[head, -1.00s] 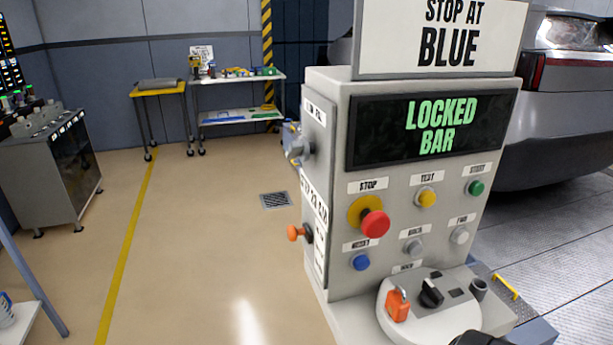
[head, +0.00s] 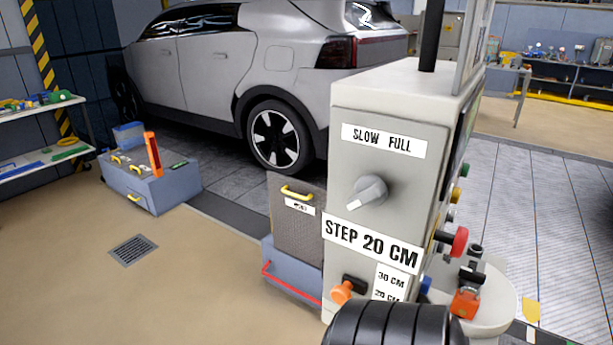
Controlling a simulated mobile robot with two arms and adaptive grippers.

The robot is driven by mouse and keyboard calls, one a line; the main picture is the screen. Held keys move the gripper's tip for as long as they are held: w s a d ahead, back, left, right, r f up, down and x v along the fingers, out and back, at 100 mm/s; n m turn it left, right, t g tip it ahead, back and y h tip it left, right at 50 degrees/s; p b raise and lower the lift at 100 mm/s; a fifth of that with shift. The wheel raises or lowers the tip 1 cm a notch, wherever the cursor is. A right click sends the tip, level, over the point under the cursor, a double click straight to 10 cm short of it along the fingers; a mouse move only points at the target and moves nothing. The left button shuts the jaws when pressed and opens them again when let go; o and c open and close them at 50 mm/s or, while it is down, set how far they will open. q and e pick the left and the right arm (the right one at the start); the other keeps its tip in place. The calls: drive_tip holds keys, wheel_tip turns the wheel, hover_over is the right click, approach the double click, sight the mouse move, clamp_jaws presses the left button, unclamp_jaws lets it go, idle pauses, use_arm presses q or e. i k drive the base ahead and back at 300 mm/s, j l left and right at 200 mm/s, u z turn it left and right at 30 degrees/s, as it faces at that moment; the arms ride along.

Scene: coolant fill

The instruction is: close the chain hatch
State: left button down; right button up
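A grey-brown upright panel (head: 297,235) with a yellow handle (head: 297,192) and a small white label stands just left of the control console. It looks like a raised hatch lid, but its label is too small to read, so I cannot confirm that it is the chain hatch. It rises from a low blue-grey housing (head: 288,285) with a red bar along its front. The console hides the right side of both. Neither gripper shows; only a black ribbed part of mine is at the bottom edge.
The console (head: 385,140) stands close, with a grey knob (head: 369,191), an orange knob (head: 342,292) and a red button (head: 455,241). A car (head: 260,60) is behind. Another blue-grey box (head: 155,188) stands left. The floor around the drain grate (head: 133,251) is clear.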

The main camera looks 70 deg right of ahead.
sight(298, 208)
drive_tip(key=i+l+z, duration=0.15)
drive_tip(key=i+z, duration=0.6)
drive_tip(key=i+j+z, duration=0.15)
drive_tip(key=i+z, duration=0.25)
drive_tip(key=i, duration=0.15)
drive_tip(key=i+j+z, duration=0.35)
drive_tip(key=i+l, duration=0.05)
drive_tip(key=l, duration=0.05)
